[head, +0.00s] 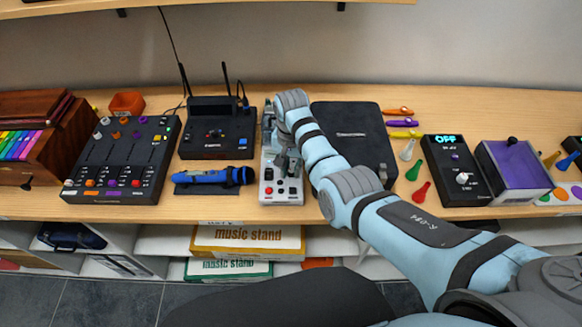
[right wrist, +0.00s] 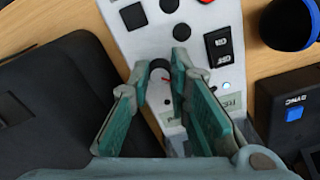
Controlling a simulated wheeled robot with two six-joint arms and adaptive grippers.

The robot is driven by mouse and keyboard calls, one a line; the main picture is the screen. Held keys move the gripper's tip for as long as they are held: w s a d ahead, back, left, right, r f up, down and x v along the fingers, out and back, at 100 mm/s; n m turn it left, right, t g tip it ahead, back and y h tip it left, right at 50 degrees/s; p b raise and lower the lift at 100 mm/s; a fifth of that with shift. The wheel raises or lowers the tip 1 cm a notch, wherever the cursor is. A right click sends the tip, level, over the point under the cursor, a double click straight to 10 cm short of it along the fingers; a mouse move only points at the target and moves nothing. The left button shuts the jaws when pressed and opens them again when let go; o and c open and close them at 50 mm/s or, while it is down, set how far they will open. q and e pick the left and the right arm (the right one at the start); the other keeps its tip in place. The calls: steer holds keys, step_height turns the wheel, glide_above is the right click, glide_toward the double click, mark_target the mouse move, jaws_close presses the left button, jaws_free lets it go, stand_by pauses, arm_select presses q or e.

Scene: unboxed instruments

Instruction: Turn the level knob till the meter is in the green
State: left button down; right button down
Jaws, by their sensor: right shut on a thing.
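A narrow white control unit (head: 283,198) stands near the table's front edge, below my right gripper. In the right wrist view its white panel (right wrist: 150,45) carries black knobs, a rocker switch (right wrist: 220,46) and small labels. My right gripper (right wrist: 160,70) is shut on a small dark knob (right wrist: 158,67), one finger on each side. A thin red mark on a white face shows just below the knob; I cannot tell whether it is the meter's needle. No green zone can be made out. In the head view my right gripper (head: 285,160) covers much of the unit. My left gripper is out of view.
A blue microphone (head: 205,177) and a black receiver with antennas (head: 215,135) stand close on the left, beside a mixer (head: 120,160). A black case (head: 350,125) lies close on the right. Farther right is a box reading OFF (head: 455,165).

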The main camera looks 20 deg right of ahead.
mark_target(292, 170)
steer(key=shift+m, duration=0.3)
steer(key=c, duration=1.5)
jaws_free()
steer(key=shift+w, duration=0.1)
steer(key=shift+d, duration=0.1)
steer(key=shift+r, duration=0.2)
step_height(292, 170, up, 7)
steer(key=shift+w, duration=0.1)
steer(key=shift+f, duration=0.15)
